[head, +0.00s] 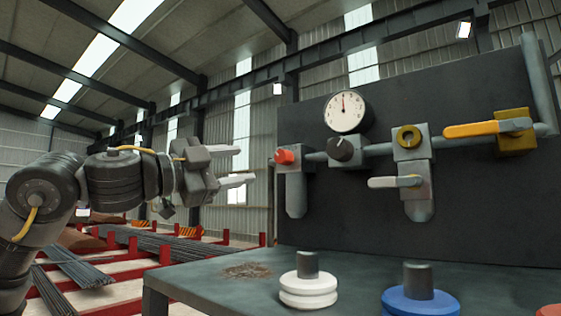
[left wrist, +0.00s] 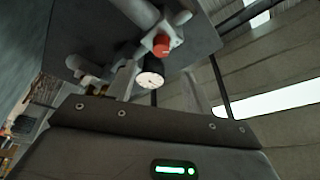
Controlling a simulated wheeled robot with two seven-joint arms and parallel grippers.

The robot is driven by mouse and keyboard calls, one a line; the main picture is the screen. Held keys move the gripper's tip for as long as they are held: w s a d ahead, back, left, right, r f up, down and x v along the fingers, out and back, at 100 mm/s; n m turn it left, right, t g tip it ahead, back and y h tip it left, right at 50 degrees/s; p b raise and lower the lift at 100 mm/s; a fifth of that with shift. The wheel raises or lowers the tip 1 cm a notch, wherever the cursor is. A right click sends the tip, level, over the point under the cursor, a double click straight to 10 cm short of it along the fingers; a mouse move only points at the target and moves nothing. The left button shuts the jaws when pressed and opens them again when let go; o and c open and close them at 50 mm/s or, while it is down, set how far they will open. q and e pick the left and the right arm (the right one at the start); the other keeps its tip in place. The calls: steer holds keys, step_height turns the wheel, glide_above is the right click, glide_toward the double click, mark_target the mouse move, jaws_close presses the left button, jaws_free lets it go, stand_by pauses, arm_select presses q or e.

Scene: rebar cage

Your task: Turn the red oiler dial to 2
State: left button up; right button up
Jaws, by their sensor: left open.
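The red oiler dial (head: 284,157) is a small knob at the left end of the grey pipework on the dark panel. It also shows in the left wrist view (left wrist: 161,44). Its scale and setting are too small to read. My left gripper (head: 241,166) is to the left of the dial in the head view, with its two fingers apart, pointing right. It is empty, and a gap shows between its fingertips and the dial. My right gripper is in neither view.
Right of the dial are a black knob (head: 340,149), a round gauge (head: 345,112), a yellow ring knob (head: 408,138) and yellow (head: 472,129) and grey (head: 384,182) levers. White (head: 309,291) and blue (head: 420,303) stacked pieces stand on the bench (head: 205,280). Red-framed rebar racks are behind.

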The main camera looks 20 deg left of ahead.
mark_target(279, 158)
arm_select(q)
steer(key=p+x, duration=0.5)
steer(key=x, duration=0.4)
steer(key=shift+r+p, duration=0.2)
steer(key=shift+p, duration=0.2)
steer(key=shift+w+d, duration=0.15)
steer(key=shift+d, duration=0.1)
steer(key=shift+w+d+r, duration=0.1)
steer(key=shift+w, duration=0.1)
steer(key=shift+c, duration=0.3)
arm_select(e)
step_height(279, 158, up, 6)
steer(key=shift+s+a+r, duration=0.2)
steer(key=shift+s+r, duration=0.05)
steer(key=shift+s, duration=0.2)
arm_select(q)
steer(key=c, duration=0.9)
